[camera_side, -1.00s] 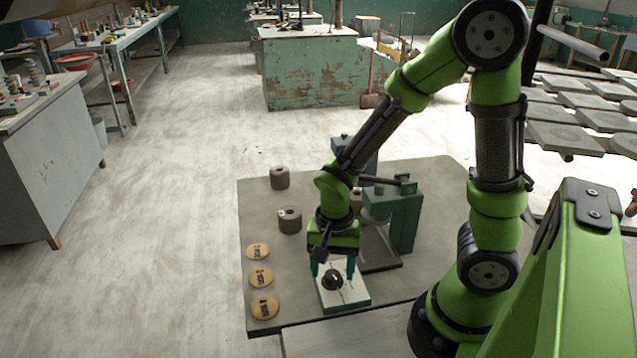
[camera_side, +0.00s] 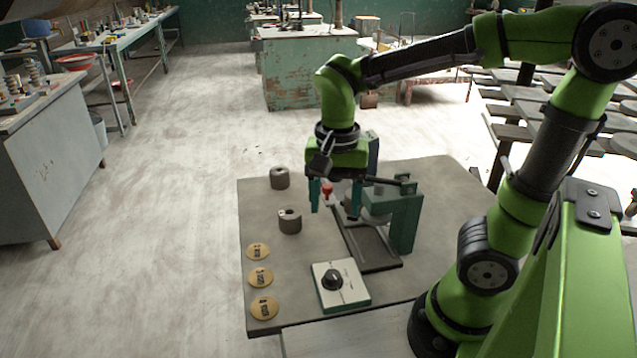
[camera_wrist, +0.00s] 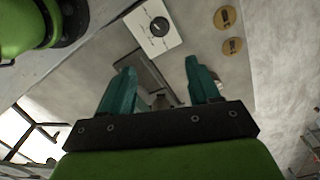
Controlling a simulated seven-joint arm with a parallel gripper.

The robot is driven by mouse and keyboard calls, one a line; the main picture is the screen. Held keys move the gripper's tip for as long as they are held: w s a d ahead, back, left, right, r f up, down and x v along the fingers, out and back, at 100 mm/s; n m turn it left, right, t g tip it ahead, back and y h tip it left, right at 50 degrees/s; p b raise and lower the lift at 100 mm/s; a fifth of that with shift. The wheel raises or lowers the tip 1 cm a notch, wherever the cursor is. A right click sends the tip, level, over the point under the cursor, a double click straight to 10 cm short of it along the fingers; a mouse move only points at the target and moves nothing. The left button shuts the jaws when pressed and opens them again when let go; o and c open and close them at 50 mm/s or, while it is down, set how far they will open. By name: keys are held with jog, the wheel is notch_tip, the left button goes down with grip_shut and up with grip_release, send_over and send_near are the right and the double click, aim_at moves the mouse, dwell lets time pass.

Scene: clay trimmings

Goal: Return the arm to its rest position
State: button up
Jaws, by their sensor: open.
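My gripper (camera_side: 334,203) is raised above the table in the side view, its two teal fingers apart and pointing down. Nothing shows held between them. In the wrist view my gripper (camera_wrist: 160,68) also has its fingers spread wide. The arm is lifted, its forearm nearly level. A white box with a black knob (camera_side: 333,281) stands on the table in front of and below the gripper. The box also shows in the wrist view (camera_wrist: 172,42).
A green machine (camera_side: 405,215) with a dark base stands close to the right of the gripper. Two dark hollow cylinders (camera_side: 289,224) (camera_side: 280,180) and several labelled gold discs (camera_side: 260,277) lie on the left of the grey table (camera_side: 300,262). A red-topped item (camera_side: 327,188) is partly hidden behind the fingers.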

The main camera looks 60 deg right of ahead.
jog(key=r+n+t, duration=0.1)
jog(key=n+t, duration=0.1)
jog(key=n, duration=0.1)
jog(key=s+a+r+n+t+y, duration=0.1)
jog(key=r+n+t, duration=0.1)
jog(key=n, duration=0.1)
jog(key=a+r+n+t+y, duration=0.1)
jog(key=n+t, duration=0.2)
jog(key=shift+s+r, duration=0.2)
jog(key=shift+s, duration=0.05)
